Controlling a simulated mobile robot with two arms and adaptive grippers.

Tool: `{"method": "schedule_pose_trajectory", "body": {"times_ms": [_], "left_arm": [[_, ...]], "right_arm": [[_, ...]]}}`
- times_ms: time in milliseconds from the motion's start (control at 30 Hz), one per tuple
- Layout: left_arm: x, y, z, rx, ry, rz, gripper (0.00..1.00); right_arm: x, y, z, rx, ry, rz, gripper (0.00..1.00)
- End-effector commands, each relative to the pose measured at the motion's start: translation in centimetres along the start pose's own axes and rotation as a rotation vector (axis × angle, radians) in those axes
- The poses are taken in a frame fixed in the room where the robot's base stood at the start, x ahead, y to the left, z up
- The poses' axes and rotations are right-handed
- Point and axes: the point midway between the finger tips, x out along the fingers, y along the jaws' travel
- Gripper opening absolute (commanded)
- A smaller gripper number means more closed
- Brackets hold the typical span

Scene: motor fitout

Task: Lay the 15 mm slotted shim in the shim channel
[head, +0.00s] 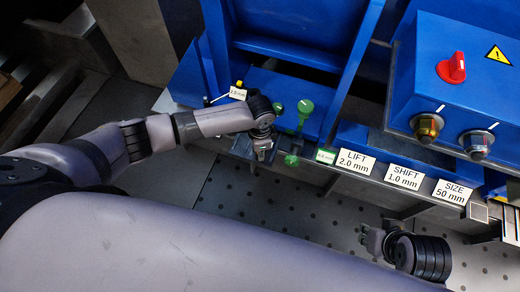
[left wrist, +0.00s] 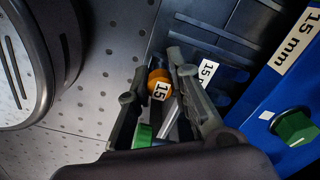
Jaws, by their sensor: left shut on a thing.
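My left gripper (left wrist: 175,85) is shut on a piece with an orange knob marked 15 (left wrist: 158,88), which I take to be the 15 mm slotted shim. A grey metal part shows between the fingers; the rest is hidden by them. In the head view the left gripper (head: 263,152) points down beside the blue frame, and the held piece cannot be made out. A dark slotted plate (left wrist: 240,38) lies just beyond the fingertips; I cannot tell whether it is the shim channel. My right gripper (head: 372,240) appears open and empty over the perforated floor.
A blue panel has a 15 mm label (left wrist: 298,40) and a green knob (left wrist: 294,128). Green handles (head: 305,107) stand close to the left gripper. LIFT, SHIFT and SIZE labels (head: 404,177) line the rail. A blue control box (head: 430,85) is at right. The perforated floor (head: 290,205) is clear.

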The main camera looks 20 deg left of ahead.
Motion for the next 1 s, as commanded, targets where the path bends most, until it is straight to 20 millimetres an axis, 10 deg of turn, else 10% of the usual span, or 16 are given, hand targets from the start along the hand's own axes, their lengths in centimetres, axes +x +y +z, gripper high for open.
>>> {"method": "schedule_pose_trajectory", "body": {"times_ms": [467, 1000], "left_arm": [[0.1, 0.0, 0.0, 0.0, 0.0, 0.0, 0.42], [-2.8, -0.1, 0.0, 0.001, 0.003, -0.002, 0.42]], "right_arm": [[0.0, 0.0, -0.1, 0.0, 0.003, 0.0, 0.21], [0.0, 0.0, -0.2, -0.002, 0.005, 0.001, 0.21]]}}
